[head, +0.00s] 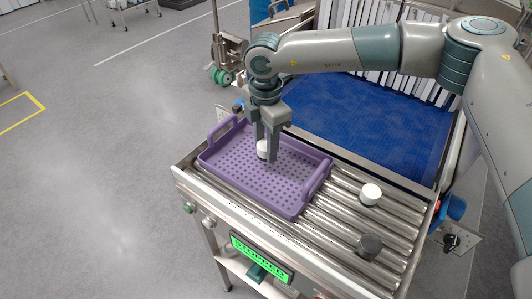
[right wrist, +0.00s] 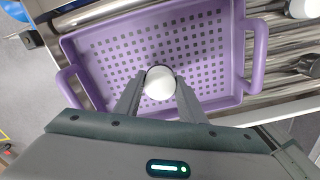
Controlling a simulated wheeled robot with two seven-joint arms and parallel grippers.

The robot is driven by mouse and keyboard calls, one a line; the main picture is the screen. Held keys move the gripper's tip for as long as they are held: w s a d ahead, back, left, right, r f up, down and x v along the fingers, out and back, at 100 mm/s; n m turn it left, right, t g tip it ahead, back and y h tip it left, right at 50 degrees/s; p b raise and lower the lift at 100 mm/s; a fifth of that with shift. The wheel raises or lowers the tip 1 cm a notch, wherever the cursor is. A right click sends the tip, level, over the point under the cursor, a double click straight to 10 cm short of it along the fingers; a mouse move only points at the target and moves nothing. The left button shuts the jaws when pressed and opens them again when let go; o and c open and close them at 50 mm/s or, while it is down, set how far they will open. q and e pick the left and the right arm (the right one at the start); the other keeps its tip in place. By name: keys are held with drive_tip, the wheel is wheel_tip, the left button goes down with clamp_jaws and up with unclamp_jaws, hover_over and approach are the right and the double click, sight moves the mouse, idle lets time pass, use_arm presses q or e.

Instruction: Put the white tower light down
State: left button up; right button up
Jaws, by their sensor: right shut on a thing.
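The white tower light (head: 262,149) is a small round white piece, held between the fingers of my right gripper (head: 267,150). In the right wrist view its white domed top (right wrist: 160,83) shows between the two fingertips (right wrist: 158,88). My right gripper is shut on it and points down over the purple tray (head: 228,171). The tray has a perforated floor and a handle at each end. I cannot tell whether the light touches the tray floor. My left gripper is not in the head view.
The tray sits on a roller conveyor (head: 335,217). A second white piece (head: 370,194) and a dark grey piece (head: 369,246) stand on the rollers to its right. A blue belt (head: 375,125) lies behind. A green display (head: 262,258) is on the front. The tray floor around the light is empty.

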drive_tip(key=shift+f+p, duration=0.6)
drive_tip(key=shift+p, duration=0.15)
drive_tip(key=shift+f+p, duration=0.65)
drive_tip(key=shift+f, duration=0.75)
drive_tip(key=shift+f, duration=0.15)
drive_tip(key=o, duration=1.3)
